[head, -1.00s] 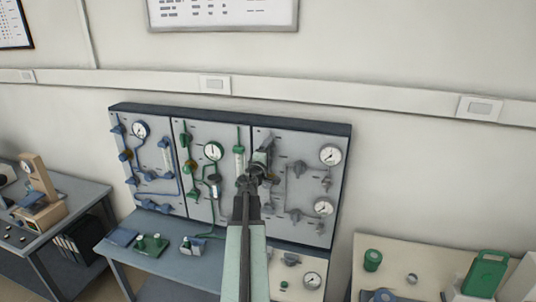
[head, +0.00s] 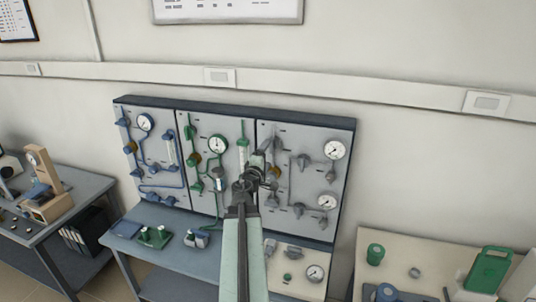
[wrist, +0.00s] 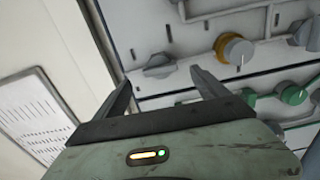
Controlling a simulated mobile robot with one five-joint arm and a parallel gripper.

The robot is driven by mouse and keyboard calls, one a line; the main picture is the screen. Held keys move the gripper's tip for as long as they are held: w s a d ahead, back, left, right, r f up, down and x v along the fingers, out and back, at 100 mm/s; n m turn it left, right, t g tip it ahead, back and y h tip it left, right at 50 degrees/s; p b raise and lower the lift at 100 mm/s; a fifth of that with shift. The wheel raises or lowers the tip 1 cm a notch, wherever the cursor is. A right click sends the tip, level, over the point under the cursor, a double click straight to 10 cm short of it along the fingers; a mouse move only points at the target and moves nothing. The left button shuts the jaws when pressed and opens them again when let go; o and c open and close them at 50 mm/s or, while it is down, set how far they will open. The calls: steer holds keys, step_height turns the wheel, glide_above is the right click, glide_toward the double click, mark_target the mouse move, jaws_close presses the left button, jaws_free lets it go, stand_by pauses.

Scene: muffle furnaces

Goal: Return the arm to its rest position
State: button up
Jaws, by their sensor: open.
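My gripper (head: 257,168) is raised in front of the gauge panel (head: 330,220) in the head view, with my pale green arm rising from the bottom centre. In the wrist view my gripper (wrist: 165,92) shows its two dark fingers spread apart with nothing between them. Beyond the fingers are a grey knob (wrist: 158,68) and an orange-and-grey knob (wrist: 236,50) on the panel. The fingers appear apart from these knobs, though the exact gap is hard to tell.
The panel stands at the back of a blue-grey bench (head: 170,250). A left bench (head: 85,185) holds a tan device (head: 45,190). Wall lies behind.

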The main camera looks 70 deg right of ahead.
stand_by(0.4)
